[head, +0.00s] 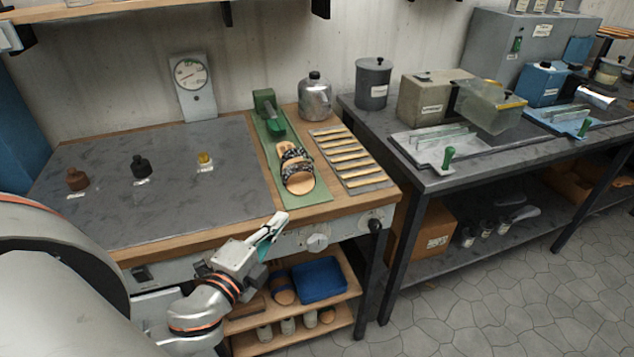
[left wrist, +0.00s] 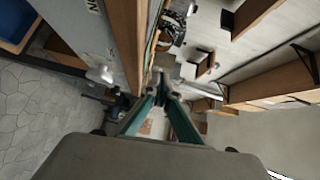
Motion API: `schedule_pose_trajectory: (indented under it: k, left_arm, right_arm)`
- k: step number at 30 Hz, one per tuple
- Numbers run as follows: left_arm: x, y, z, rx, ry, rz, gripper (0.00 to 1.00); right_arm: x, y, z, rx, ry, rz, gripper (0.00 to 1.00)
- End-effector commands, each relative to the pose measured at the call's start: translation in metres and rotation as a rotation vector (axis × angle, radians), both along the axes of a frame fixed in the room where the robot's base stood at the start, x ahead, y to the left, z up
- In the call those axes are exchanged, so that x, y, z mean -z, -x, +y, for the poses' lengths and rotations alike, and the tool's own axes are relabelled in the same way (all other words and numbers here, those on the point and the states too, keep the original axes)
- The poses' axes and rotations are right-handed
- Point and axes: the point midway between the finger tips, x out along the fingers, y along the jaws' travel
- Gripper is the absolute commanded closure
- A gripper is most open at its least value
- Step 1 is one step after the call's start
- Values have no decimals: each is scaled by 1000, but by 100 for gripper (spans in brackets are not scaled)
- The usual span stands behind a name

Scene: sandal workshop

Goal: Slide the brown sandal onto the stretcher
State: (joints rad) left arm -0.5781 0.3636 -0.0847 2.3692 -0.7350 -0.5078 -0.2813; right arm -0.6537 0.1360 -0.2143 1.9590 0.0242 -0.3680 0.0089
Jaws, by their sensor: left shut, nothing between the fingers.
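A sandal (head: 298,180) with a tan-brown sole and dark patterned straps lies on the green mat (head: 315,196) at the right of the workbench. The green stretcher (head: 268,108) stands at the back end of this mat, behind the sandal and apart from it. My left gripper (head: 277,224) is shut and empty in front of the bench's front edge, short of the sandal. Its closed fingers also show in the left wrist view (left wrist: 160,80), with dark patterned straps (left wrist: 172,27) beyond them. My right gripper is out of view.
A slatted rack (head: 350,158) lies right of the mat. Small labelled pots, including a brown one (head: 77,179), stand on the grey bench top. A gauge (head: 192,82) and metal jar (head: 315,98) stand behind. Another sandal (head: 282,288) and blue bin (head: 319,281) sit on the lower shelf.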

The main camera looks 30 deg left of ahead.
Motion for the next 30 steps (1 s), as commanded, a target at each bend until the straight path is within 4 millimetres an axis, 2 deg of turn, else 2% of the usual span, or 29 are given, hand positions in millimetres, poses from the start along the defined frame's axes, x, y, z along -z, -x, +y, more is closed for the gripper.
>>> schedule_pose_trajectory:
  k: [3,8,16,26,30]
  left_arm:
    - [-15,-1,3,-4,-60,-32,100]
    - [-20,-10,4,-5,-72,-41,100]
    - [-21,-50,8,-5,-73,-42,100]
    - [-20,-104,12,-6,-70,-39,100]
    - [-18,-116,30,-7,-71,-36,100]
  right_arm:
    - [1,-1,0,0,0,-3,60]
    - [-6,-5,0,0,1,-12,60]
    - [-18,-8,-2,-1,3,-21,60]
    - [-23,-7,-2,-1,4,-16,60]
    - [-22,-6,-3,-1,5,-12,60]
